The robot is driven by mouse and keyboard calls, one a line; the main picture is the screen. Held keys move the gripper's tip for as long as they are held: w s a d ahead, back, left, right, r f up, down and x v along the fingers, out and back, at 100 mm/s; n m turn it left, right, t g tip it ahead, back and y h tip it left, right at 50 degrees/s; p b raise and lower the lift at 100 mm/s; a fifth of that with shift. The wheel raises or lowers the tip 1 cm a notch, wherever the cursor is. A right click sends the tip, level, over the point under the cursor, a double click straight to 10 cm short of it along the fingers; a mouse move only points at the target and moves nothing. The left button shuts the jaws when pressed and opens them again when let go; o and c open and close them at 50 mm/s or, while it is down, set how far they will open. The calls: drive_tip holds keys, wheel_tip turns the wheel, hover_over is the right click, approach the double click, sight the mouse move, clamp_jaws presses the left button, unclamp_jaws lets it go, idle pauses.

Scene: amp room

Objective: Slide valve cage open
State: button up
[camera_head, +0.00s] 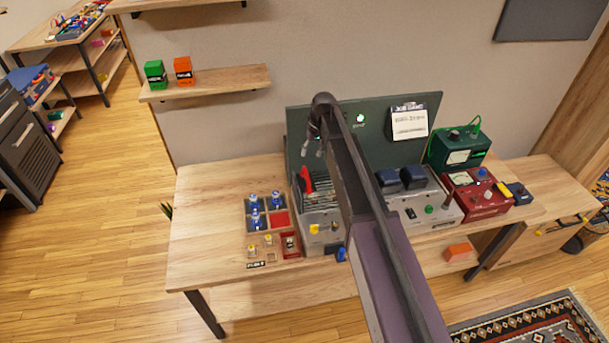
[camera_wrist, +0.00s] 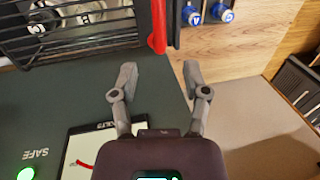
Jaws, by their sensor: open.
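The valve cage (camera_head: 322,193) is a black barred cover on a grey amp chassis (camera_head: 322,238) on the bench. Its red handle (camera_head: 306,181) stands at the cage's left side. In the wrist view the cage bars (camera_wrist: 75,42) fill the upper left, with round silvery parts partly seen behind them. The red handle (camera_wrist: 157,25) is at top centre, just beyond the fingertips. My gripper (camera_head: 312,154) is open and empty above the cage's back end, near the green panel. Its spread fingers (camera_wrist: 159,70) point toward the handle without touching it. My arm hides the cage's right side.
A tray (camera_head: 270,208) with several blue-capped valves lies left of the amp. A green panel (camera_head: 295,125) with a lit lamp and a paper sheet stands behind. A grey unit (camera_head: 425,210) and a red meter box (camera_head: 478,195) stand to the right. The bench's left end is clear.

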sight(306, 172)
drive_tip(key=shift+s+a+f+b, duration=0.1)
drive_tip(key=shift+a+f+b, duration=0.15)
drive_tip(key=shift+f+b, duration=1.1)
drive_tip(key=shift+s+a+f+b, duration=0.1)
drive_tip(key=shift+a+f+b, duration=0.2)
drive_tip(key=shift+f+b, duration=1.1)
drive_tip(key=shift+a+f+b, duration=0.25)
drive_tip(key=shift+f+b, duration=0.9)
drive_tip(key=shift+f, duration=0.35)
clamp_jaws()
drive_tip(key=shift+a, duration=0.35)
drive_tip(key=shift+d, duration=0.25)
